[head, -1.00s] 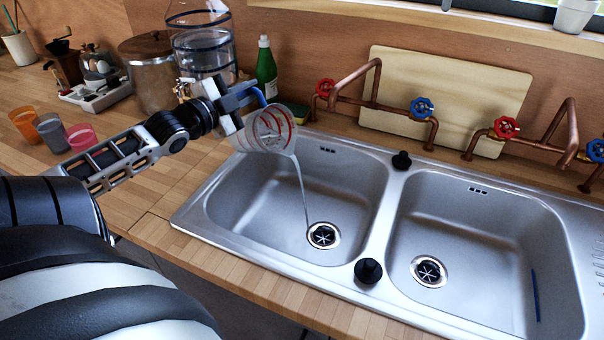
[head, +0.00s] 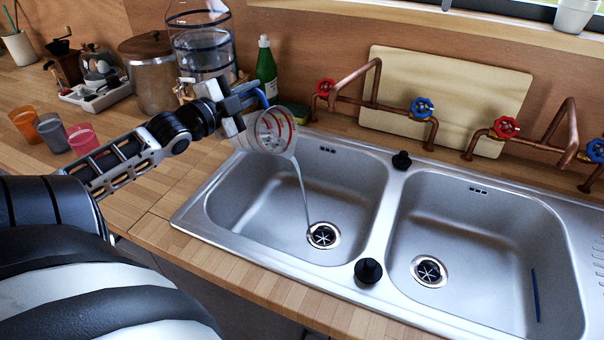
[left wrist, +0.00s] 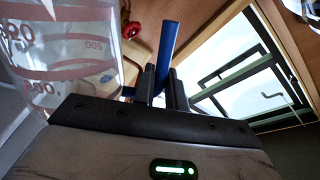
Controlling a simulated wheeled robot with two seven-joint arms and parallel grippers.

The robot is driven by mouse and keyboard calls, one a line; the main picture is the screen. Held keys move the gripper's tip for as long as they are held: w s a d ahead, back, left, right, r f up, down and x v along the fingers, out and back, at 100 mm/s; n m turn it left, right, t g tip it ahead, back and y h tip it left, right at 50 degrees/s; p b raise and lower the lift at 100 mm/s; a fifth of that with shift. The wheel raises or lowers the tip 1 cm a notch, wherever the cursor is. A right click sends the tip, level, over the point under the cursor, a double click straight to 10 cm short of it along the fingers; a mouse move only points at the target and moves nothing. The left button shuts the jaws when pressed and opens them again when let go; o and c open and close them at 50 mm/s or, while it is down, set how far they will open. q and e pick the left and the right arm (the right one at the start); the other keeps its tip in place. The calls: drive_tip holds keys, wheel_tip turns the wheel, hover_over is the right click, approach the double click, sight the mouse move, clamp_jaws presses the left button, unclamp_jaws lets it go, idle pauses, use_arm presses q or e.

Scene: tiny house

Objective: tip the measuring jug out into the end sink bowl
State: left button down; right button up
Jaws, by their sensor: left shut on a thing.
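The clear measuring jug (head: 274,132) with red markings is tipped over the left sink bowl (head: 238,205), its mouth facing down and to the right. A thin stream of liquid runs from its lip to the drain (head: 322,235) of that bowl. My left gripper (head: 246,98) is shut on the jug's blue handle, at the bowl's back left corner. In the left wrist view the fingers close on the blue handle (left wrist: 168,45), and the jug's marked wall (left wrist: 60,50) is at upper left. My right gripper is not in view.
A right bowl (head: 480,240) holds a dark blue stick (head: 535,295). Copper pipes with red and blue taps (head: 421,107) run behind the sink. Plastic cups (head: 81,139) stand at left.

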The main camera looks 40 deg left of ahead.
sight(265, 107)
use_arm(q)
drive_tip(key=shift+d+m, duration=0.9)
drive_tip(key=shift+d, duration=0.05)
idle(0.9)
drive_tip(key=shift+d+f, duration=0.45)
drive_tip(key=shift+d+f+m, duration=0.25)
drive_tip(key=shift+m, duration=0.05)
drive_tip(key=shift+w+d+f, duration=0.1)
drive_tip(key=shift+d+f, duration=0.1)
drive_tip(key=shift+d, duration=0.1)
drive_tip(key=shift+f, duration=0.1)
drive_tip(key=shift+d+f+m, duration=0.5)
drive_tip(key=shift+d+f, duration=0.2)
drive_tip(key=shift+d, duration=0.3)
